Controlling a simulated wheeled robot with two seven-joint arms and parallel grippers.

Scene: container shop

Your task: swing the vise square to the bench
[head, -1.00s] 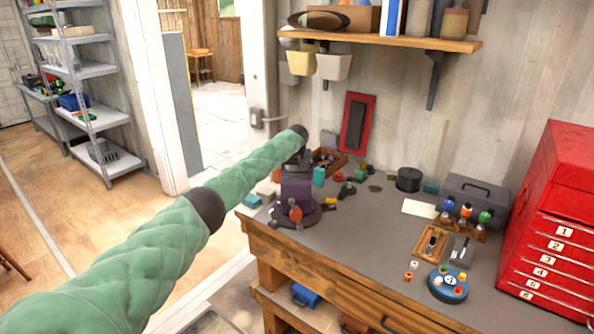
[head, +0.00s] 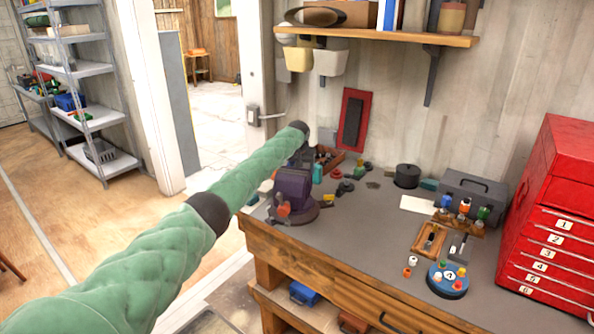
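The vise (head: 292,188), purple with a dark round base, stands at the left corner of the grey-topped bench (head: 355,235). Its body sits turned at an angle to the bench's front edge, with an orange-red part low on its near side. My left arm reaches in from the left, and my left gripper (head: 302,153) is at the vise's upper back part. The gripper is small, dark and partly hidden by the arm's end, so its fingers and any contact with the vise are unclear. My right gripper is out of view.
Small loose parts and a parts tray (head: 328,157) lie behind the vise. A blue round holder (head: 447,281), a grey toolbox (head: 475,192) and a red drawer cabinet (head: 552,220) stand to the right. The bench's middle front is clear. A shelf (head: 400,36) hangs above.

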